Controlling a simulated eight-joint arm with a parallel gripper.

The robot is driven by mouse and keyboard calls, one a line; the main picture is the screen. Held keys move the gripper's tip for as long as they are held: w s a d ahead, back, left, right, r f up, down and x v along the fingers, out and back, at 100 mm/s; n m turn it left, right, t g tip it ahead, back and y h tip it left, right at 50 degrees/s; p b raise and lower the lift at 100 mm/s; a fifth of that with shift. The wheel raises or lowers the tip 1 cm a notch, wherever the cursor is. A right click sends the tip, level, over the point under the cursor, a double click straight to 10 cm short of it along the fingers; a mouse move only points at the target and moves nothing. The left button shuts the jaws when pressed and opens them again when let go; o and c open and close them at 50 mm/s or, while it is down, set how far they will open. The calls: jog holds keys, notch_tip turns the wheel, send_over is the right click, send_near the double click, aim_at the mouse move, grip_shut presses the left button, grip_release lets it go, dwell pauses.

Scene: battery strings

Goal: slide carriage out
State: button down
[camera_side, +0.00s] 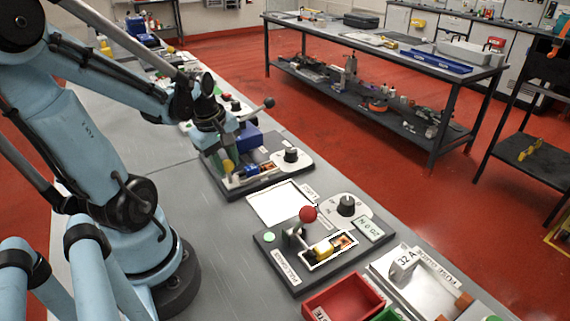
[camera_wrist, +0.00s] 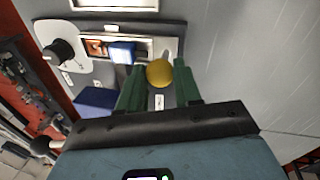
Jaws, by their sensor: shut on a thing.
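In the side view my gripper (camera_side: 226,160) reaches down to the middle station board (camera_side: 262,187). A yellow ball knob (camera_side: 228,166) is at its fingertips. In the wrist view the yellow knob (camera_wrist: 159,73) sits between the two green fingers of my gripper (camera_wrist: 160,76), which are shut on it. Just beyond it a small blue block (camera_wrist: 122,52), seemingly the carriage, sits in a light-framed slot beside an orange-copper part (camera_wrist: 97,47). The blue block also shows in the side view (camera_side: 251,171). The knob's lower part and its link to the carriage are hidden.
A black dial (camera_wrist: 57,52) on a white plate and a larger blue box (camera_wrist: 95,100) flank the slot. A nearer station has a red ball lever (camera_side: 308,214) and a yellow block (camera_side: 323,250). A red bin (camera_side: 343,296) stands in front. Bare grey bench lies left of the stations.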

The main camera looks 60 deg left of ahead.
jog(key=shift+d, duration=0.3)
jog(key=c, duration=0.8)
grip_release()
jog(key=shift+a, duration=0.1)
jog(key=shift+s+d+r, duration=0.1)
jog(key=shift+s+r, duration=0.25)
jog(key=shift+r, duration=1.6)
jog(key=shift+s+d+r, duration=0.1)
jog(key=shift+s+r, duration=0.3)
jog(key=shift+r, duration=1.6)
jog(key=shift+s+r, duration=0.35)
jog(key=shift+r, duration=1.6)
jog(key=w+d+f+m+t, duration=0.1)
jog(key=w+d+m, duration=0.2)
jog(key=d+m, duration=0.2)
jog(key=w+d+f+m+t, duration=0.2)
jog(key=d+m, duration=0.3)
jog(key=m, duration=0.3)
jog(key=w+d+f+m+t, duration=0.1)
jog(key=w+d+m+t, duration=0.1)
jog(key=w+d+m, duration=0.2)
jog(key=shift+w+d+f+m+h, duration=0.2)
jog(key=shift+d+m, duration=0.25)
jog(key=shift+m, duration=0.35)
jog(key=shift+w+d+f+m+h, duration=0.15)
jog(key=shift+d+m, duration=0.25)
jog(key=shift+m, duration=0.4)
